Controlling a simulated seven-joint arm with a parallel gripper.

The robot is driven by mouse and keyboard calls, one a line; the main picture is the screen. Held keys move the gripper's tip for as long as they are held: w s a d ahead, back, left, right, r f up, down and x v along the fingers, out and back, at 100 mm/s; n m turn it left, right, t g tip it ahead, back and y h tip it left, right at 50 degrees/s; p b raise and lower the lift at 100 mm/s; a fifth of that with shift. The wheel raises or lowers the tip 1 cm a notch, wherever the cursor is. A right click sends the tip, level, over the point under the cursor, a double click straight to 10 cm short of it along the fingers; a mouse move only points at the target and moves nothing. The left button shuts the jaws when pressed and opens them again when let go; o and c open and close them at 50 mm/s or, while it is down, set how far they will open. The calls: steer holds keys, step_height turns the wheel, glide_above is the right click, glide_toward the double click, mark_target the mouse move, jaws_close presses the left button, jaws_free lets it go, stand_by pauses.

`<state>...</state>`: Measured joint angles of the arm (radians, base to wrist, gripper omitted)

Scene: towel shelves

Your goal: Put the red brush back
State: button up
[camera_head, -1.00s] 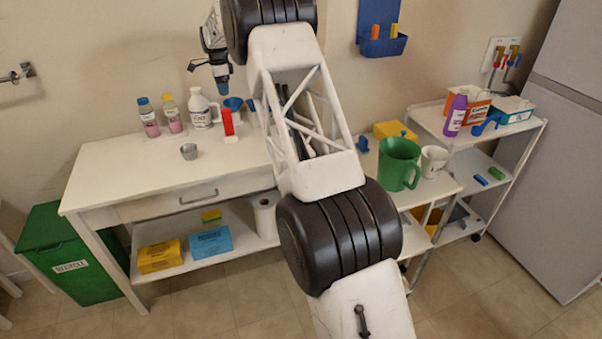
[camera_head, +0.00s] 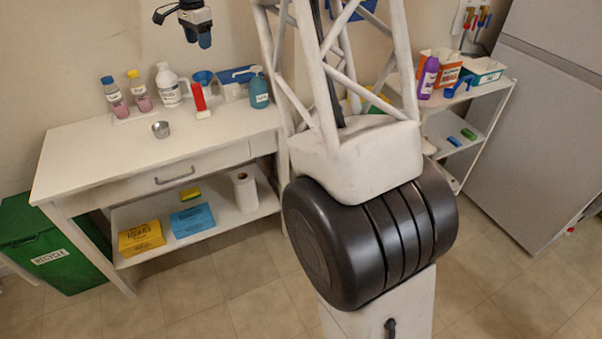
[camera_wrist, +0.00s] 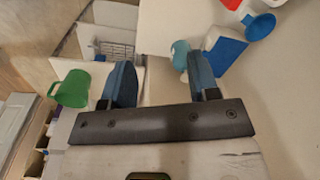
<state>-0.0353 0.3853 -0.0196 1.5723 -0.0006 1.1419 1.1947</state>
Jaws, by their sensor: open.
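A red upright piece with a white foot, which looks like the red brush (camera_head: 198,97), stands at the back of the white table (camera_head: 95,155). A red and white part at the top edge of the wrist view (camera_wrist: 232,4) may be the same brush, cut off by the frame. My gripper (camera_head: 205,40) is high above the table's back, in front of the wall, clear of the brush. In the wrist view its two blue fingers (camera_wrist: 158,60) are spread apart with nothing held between them.
Near the brush stand a white jug (camera_head: 168,85), a blue funnel (camera_head: 203,77), a blue-and-white bin (camera_head: 232,90) and a teal bottle (camera_head: 259,92). A metal cup (camera_head: 160,129) sits farther forward. A green pitcher (camera_wrist: 73,88) shows in the wrist view. The table's left front is clear.

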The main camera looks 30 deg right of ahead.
steer(key=s+d+r+n, duration=0.1)
steer(key=s+r+n, duration=0.2)
steer(key=s, duration=1.2)
steer(key=s+d+r+n, duration=0.2)
steer(key=s+r+n, duration=0.1)
steer(key=s, duration=1.3)
steer(key=s+f+n+t, duration=0.1)
steer(key=s+f+n, duration=0.2)
steer(key=s, duration=1.2)
steer(key=s+f+n, duration=0.4)
steer(key=s+f, duration=0.3)
steer(key=s, duration=0.8)
steer(key=shift+d+t, duration=0.3)
steer(key=shift+t, duration=0.1)
steer(key=shift+w, duration=0.1)
steer(key=shift+c, duration=0.5)
